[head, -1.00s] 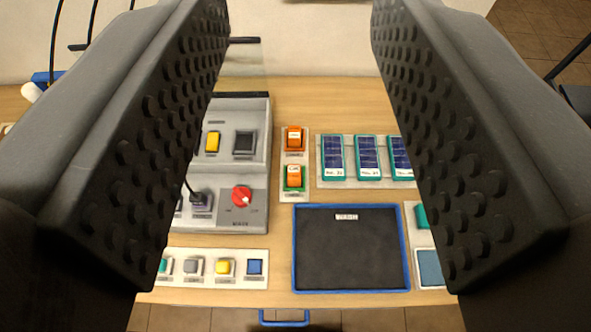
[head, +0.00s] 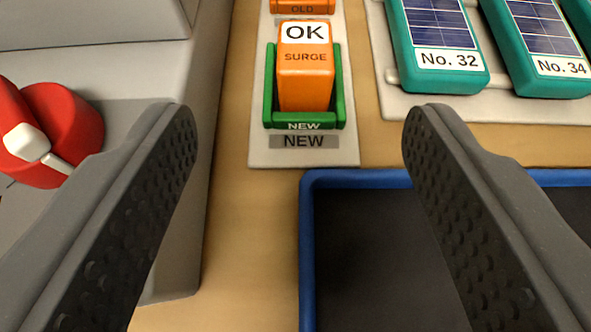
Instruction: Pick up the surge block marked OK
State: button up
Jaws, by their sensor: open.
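The orange surge block (head: 305,80) carries a white label reading OK and the word SURGE. It sits upright in a green holder (head: 337,110) marked NEW, on a pale plate (head: 262,150) that also reads NEW. My gripper (head: 300,135) is open and empty. Its two fingers stand wide apart, one to the left and one to the right of the block in the picture, touching nothing that I can see. The block lies ahead between them, near the top of the view.
An orange part marked OLD (head: 292,6) is cut off at the top edge. Teal panels No. 32 (head: 440,45) and No. 34 (head: 545,50) lie at the right. A red knob (head: 60,125) sits on a grey cabinet at the left. A blue-rimmed dark tray (head: 307,240) fills the lower right.

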aim_at(306, 58)
jog(key=x, duration=0.5)
jog(key=f+x, duration=0.1)
jog(key=x, duration=0.1)
jog(key=shift+f, duration=0.2)
jog(key=shift+d+b+x, duration=0.2)
jog(key=shift+b+x, duration=0.3)
jog(key=shift+x, duration=2.75)
jog(key=c, duration=1.1)
